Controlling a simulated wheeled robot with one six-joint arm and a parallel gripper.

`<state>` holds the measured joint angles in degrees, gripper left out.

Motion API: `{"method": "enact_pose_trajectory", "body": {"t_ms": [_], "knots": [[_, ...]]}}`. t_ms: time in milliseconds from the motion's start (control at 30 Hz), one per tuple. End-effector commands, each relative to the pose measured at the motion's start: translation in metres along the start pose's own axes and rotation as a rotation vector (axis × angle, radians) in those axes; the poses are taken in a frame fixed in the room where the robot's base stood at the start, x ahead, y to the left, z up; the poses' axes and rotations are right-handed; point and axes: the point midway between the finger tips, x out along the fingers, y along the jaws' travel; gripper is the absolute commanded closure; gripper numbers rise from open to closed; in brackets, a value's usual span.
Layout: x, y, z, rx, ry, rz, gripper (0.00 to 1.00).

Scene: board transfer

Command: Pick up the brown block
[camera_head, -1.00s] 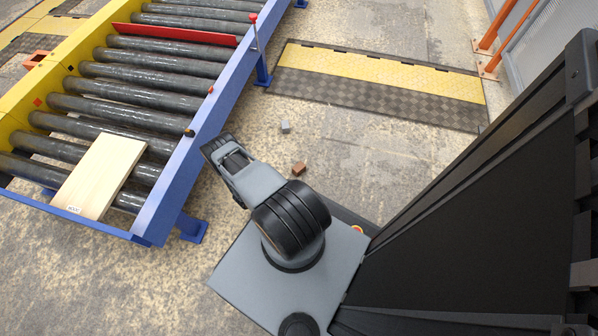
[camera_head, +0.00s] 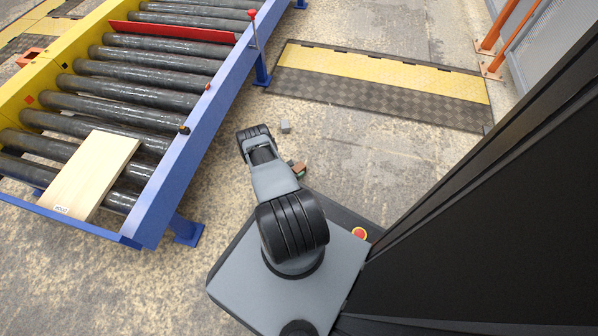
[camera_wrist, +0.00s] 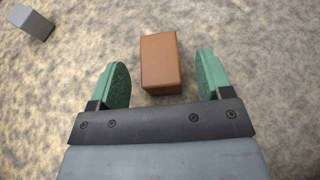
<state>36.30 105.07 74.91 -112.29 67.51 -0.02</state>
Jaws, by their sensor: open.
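The brown block (camera_wrist: 161,63) lies on the speckled floor. In the wrist view it sits between and slightly beyond the two green fingertips of my gripper (camera_wrist: 161,78), with a gap on each side. My gripper is open and empty. In the head view the brown block (camera_head: 299,168) shows small beside my arm, just right of the forearm, partly covered.
A grey block (camera_head: 285,126) stands on the floor beyond; it also shows in the wrist view (camera_wrist: 31,22). A roller conveyor (camera_head: 187,185) with a pale board (camera_head: 92,176) stands at left. A yellow-black floor ramp (camera_head: 380,85) lies behind.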

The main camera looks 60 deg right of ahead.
Motion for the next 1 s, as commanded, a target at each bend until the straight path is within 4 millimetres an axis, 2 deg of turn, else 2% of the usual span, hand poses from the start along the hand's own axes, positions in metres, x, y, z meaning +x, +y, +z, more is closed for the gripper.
{"method": "enact_pose_trajectory", "body": {"t_ms": [300,900,1000], "knots": [[0.0049,0.0004,0.0006,-0.001,0.0,0.001,0.28],[0.0048,0.0003,0.0005,0.0,0.0,0.001,0.83],[0.0048,0.0003,0.0005,0.0,0.0,0.001,0.83]]}}
